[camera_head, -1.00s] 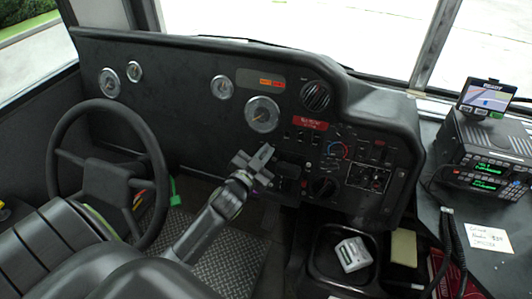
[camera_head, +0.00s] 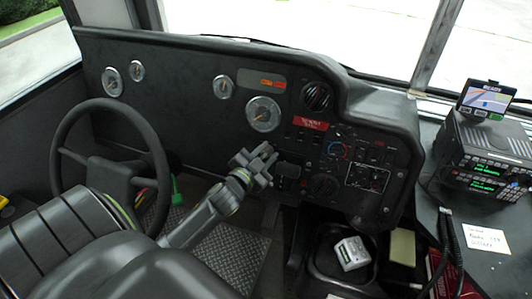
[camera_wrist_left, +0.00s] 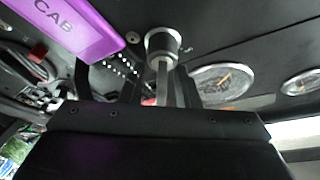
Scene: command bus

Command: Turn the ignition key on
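The ignition switch shows in the left wrist view as a round silver barrel (camera_wrist_left: 163,44) on the black dashboard. A narrow silver piece (camera_wrist_left: 162,78), seemingly the key, stands out from it towards my gripper. A purple tag (camera_wrist_left: 68,28) lettered "CAB" is close by at upper left. My left gripper (camera_head: 264,158) is at the lower dashboard, below the large gauge, and hides the switch in the head view. Its fingers look apart, with the silver piece between them; I cannot see contact on both sides. My right gripper is in neither view.
The steering wheel (camera_head: 112,180) and driver's seat (camera_head: 150,275) are left of and below my left arm. Dashboard knobs and switches (camera_head: 330,185) are close right of the gripper. A bin (camera_head: 325,262) and a radio (camera_head: 482,155) are further right.

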